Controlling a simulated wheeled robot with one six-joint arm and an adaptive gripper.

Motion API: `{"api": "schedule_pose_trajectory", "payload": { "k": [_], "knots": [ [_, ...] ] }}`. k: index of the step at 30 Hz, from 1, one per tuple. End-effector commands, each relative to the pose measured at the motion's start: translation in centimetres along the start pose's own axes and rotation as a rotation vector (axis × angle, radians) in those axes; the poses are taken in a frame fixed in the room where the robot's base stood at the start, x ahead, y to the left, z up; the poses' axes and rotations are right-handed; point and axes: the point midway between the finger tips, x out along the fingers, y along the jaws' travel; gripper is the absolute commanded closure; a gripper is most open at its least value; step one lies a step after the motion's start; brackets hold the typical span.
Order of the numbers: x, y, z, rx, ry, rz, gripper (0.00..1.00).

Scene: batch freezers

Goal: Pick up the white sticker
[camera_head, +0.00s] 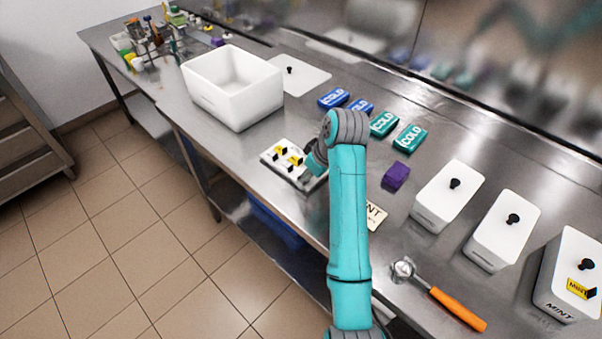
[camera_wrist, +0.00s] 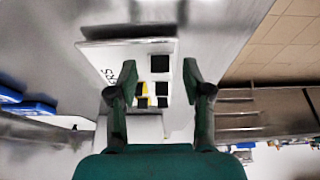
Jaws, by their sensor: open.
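The sticker board (camera_head: 268,158) is a small pale panel with black squares and yellow pieces, lying on the steel bench. It also shows in the wrist view (camera_wrist: 100,57), with dark lettering along one side. A yellow sticker (camera_wrist: 144,88) sits among the black squares there. A pale patch beside it may be a white sticker, but white on the pale board is too small to tell apart. My gripper (camera_wrist: 159,80) is open and empty, its fingers framing the squares from either side. In the head view, my gripper (camera_head: 313,163) is at the board's right edge, its fingertips hidden.
A white open bin (camera_head: 235,95) stands behind the board, with a white lid (camera_head: 300,73) beyond. Blue and teal cold packs (camera_head: 384,123), a purple block (camera_head: 396,176), lidded white containers (camera_head: 448,195) and an orange-handled scoop (camera_head: 458,308) lie to the right.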

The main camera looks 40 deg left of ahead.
Motion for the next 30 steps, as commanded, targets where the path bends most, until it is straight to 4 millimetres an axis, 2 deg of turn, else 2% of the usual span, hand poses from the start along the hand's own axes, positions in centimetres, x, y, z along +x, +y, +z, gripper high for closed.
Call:
{"api": "schedule_pose_trajectory", "payload": {
  "k": [3, 9, 15, 26, 30],
  "knots": [
    [0.7, -0.2, 0.5, -0.001, 0.0, 0.0, 0.5],
    [0.8, -0.2, 0.5, -0.002, 0.001, 0.0, 0.5],
    [0.8, -0.2, 0.5, -0.002, 0.001, 0.0, 0.89],
    [0.7, -0.2, 0.4, -0.002, 0.001, 0.0, 0.9],
    [-0.2, 0.0, -0.2, -0.001, 0.002, 0.002, 0.9]
  ]
}}
